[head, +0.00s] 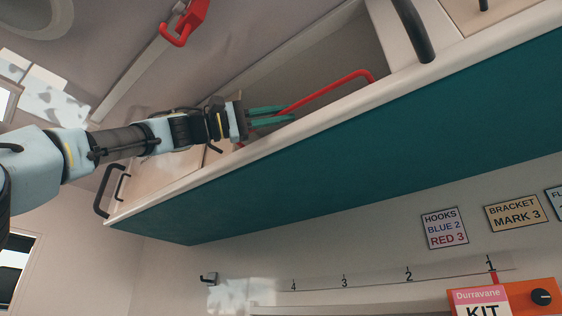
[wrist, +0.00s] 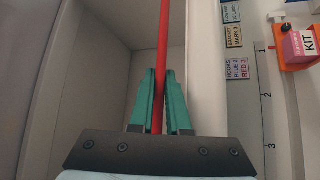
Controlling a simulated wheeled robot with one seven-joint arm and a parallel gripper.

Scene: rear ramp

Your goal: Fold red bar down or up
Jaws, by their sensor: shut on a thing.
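The red bar (head: 325,90) runs along the open front of an overhead locker in the head view, with its right end bent down to the locker edge. In the wrist view the red bar (wrist: 162,50) passes straight up between my fingers. My gripper (head: 290,113) reaches in from the left with its green fingers at the bar. In the wrist view my gripper (wrist: 160,75) has one finger on each side of the bar and is shut on it. The bar's left end is mostly hidden behind my gripper in the head view.
The overhead locker (head: 350,125) has a teal underside and a pale front lip. Dark handles (head: 413,30) and (head: 104,195) stick out near its ends. A red hook (head: 185,22) hangs on a ceiling rail. An orange kit box (head: 520,296) is on the wall below.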

